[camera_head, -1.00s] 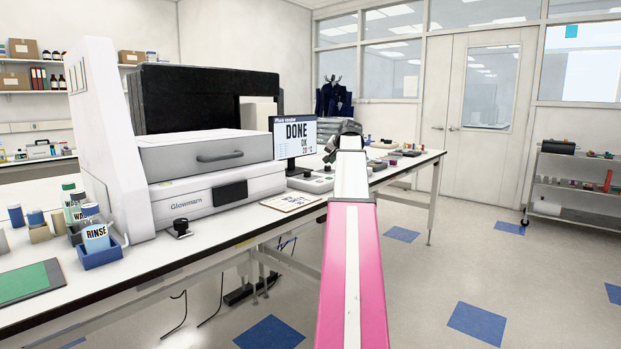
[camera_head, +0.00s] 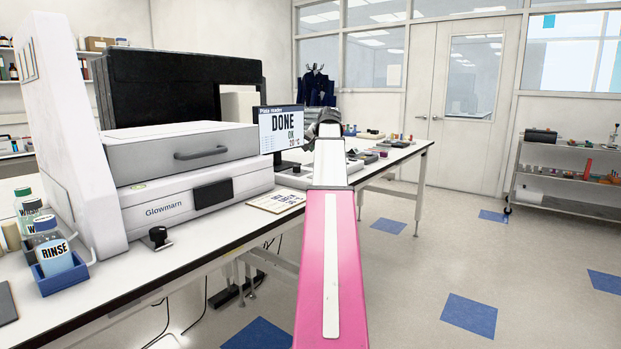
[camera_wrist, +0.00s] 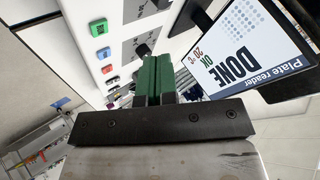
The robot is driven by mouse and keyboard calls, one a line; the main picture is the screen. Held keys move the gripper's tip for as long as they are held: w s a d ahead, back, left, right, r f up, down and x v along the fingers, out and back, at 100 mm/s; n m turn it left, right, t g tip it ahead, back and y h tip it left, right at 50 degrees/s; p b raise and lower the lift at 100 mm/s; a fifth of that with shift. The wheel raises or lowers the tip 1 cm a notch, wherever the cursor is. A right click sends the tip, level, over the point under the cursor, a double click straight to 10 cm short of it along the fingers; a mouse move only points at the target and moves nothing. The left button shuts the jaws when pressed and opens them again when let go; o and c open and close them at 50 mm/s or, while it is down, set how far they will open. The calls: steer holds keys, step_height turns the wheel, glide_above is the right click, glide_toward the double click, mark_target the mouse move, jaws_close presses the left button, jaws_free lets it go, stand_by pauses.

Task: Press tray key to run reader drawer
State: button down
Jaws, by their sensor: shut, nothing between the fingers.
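The plate reader screen (camera_head: 282,130) reads DONE, OK, 20 °C. The white Glowmarn instrument (camera_head: 165,209) has a grey drawer front with a handle (camera_head: 200,153). My arm hides the gripper in the head view.
A blue rack (camera_head: 62,277) with a RINSE bottle stands at the bench's left. A shelf cart (camera_head: 570,175) stands at right; the floor between is clear.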

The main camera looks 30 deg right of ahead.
mark_target(311, 177)
steer(key=shift+f, duration=4.15)
steer(key=shift+f, duration=0.2)
steer(key=shift+f, duration=0.2)
